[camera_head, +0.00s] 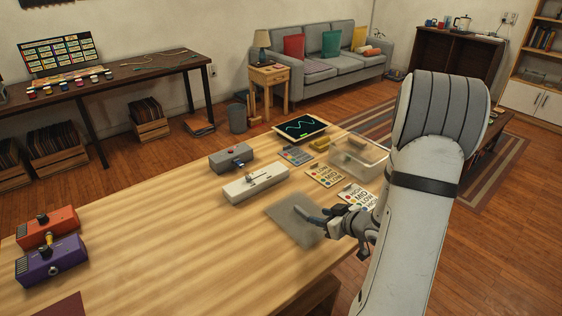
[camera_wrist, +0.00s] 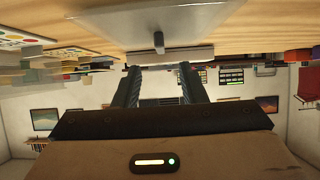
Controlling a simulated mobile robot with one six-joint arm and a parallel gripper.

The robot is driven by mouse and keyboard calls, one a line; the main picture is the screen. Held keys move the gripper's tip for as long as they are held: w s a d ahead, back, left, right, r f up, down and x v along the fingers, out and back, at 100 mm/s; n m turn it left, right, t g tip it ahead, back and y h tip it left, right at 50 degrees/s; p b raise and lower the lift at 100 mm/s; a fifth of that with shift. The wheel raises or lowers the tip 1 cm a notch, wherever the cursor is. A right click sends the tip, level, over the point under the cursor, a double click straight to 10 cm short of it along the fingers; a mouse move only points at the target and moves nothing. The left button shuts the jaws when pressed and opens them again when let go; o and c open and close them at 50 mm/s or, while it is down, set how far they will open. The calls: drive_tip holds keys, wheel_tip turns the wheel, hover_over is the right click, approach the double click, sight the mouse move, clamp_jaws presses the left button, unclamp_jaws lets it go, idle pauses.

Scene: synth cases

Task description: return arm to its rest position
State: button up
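My white arm reaches in from the right of the head view over the wooden table (camera_head: 150,225). My gripper (camera_head: 316,215) is above the right part of the table, over or just beside a flat grey pad (camera_head: 288,222). In the wrist view my gripper (camera_wrist: 158,70) shows two dark fingers spread apart with nothing held between them. The wrist view looks level and upside down, with the tabletop along its top edge. A pale device with a grey knob (camera_wrist: 158,43) shows beyond the fingertips.
On the table are a long white device (camera_head: 255,185), a grey box (camera_head: 231,157), a tablet (camera_head: 300,128), a clear bin (camera_head: 357,157), printed cards (camera_head: 325,174), an orange pedal (camera_head: 48,228) and a purple pedal (camera_head: 52,260). The table's middle is clear.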

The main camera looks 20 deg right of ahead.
wheel_tip(320, 180, up, 13)
drive_tip(key=s+a+m+g+h+p, duration=0.1)
drive_tip(key=s+m+g+h+p, duration=0.15)
drive_tip(key=h, duration=0.45)
drive_tip(key=s+a+r+m+g+y+p, duration=0.1)
drive_tip(key=s+a+r+g, duration=0.2)
drive_tip(key=s+a, duration=0.4)
drive_tip(key=s+a+r+m+g+y+p, duration=0.1)
drive_tip(key=s+a+r+g, duration=0.2)
drive_tip(key=s+a, duration=0.4)
drive_tip(key=s+r, duration=0.1)
drive_tip(key=s, duration=0.2)
drive_tip(key=shift+r+y+p, duration=0.3)
drive_tip(key=shift+s, duration=0.1)
